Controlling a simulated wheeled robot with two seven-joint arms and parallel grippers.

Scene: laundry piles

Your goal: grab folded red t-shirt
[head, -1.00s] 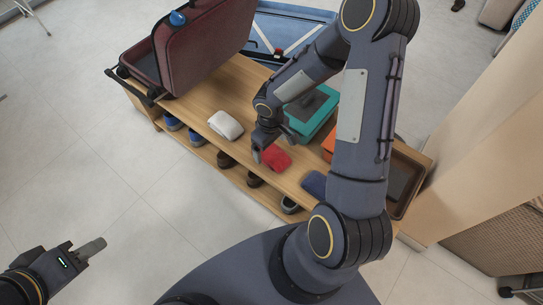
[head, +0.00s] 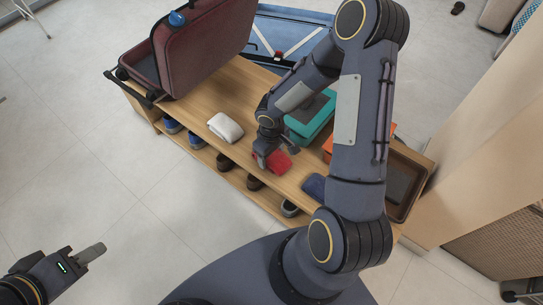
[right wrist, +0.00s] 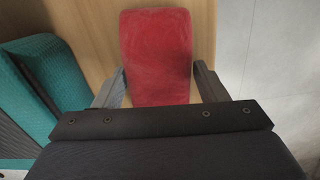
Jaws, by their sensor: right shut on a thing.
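The folded red t-shirt (head: 279,163) lies on the wooden bench top, near its front edge. In the right wrist view the red t-shirt (right wrist: 156,45) is a neat rounded rectangle reaching back between my fingers. My right gripper (head: 268,159) is down at the bench with one finger on each side of the shirt, shut on it. In the right wrist view my right gripper (right wrist: 158,84) has its fingers against the shirt's two sides. My left gripper (head: 92,253) is far off at the lower left, over the floor, and its jaw opening cannot be made out.
A white folded cloth (head: 226,127) lies left of the shirt, and a dark blue one (head: 314,186) to the right. A teal case (head: 312,122) stands close behind. A maroon suitcase (head: 203,45) is at the bench's left end. Shoes (head: 225,162) sit on the shelf below.

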